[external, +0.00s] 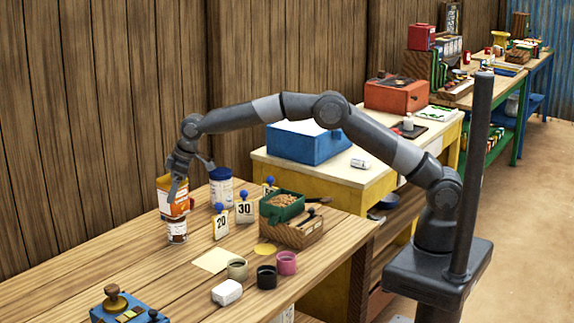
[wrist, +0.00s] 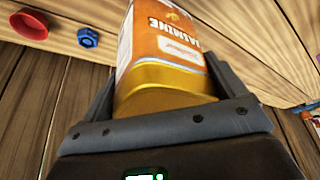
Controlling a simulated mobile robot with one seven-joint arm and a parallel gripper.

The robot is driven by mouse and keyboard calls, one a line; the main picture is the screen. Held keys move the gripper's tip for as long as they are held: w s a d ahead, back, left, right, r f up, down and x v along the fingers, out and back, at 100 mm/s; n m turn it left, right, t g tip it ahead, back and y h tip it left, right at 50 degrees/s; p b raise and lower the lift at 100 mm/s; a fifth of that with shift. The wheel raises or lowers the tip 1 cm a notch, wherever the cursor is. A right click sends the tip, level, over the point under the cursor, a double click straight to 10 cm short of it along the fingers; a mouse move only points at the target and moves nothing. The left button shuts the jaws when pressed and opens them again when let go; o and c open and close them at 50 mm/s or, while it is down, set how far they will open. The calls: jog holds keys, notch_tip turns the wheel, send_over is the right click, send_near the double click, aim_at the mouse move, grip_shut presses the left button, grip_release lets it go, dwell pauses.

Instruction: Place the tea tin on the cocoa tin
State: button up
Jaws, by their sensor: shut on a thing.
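The tea tin (external: 177,197), orange and white, is upright between the fingers of my gripper (external: 178,180). In the wrist view the tea tin (wrist: 168,50) shows a "JASMINE" label and a gold end, with a finger of my gripper (wrist: 165,95) on either side. Directly below it in the external view is a small brown tin with a pale label (external: 177,232), probably the cocoa tin, standing on the wooden table. The tea tin's lower edge meets or overlaps the brown tin's top; I cannot tell whether they touch.
A blue-and-white tin (external: 221,190) stands close to the right. Number cards (external: 221,225) stand beside it, with a wooden box holding a green tray (external: 290,225) further right. Small cups (external: 266,277) and a white block (external: 227,292) are nearer. The table's left part is clear.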

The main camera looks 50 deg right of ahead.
jog(key=shift+f, duration=0.2)
jog(key=o, duration=0.9)
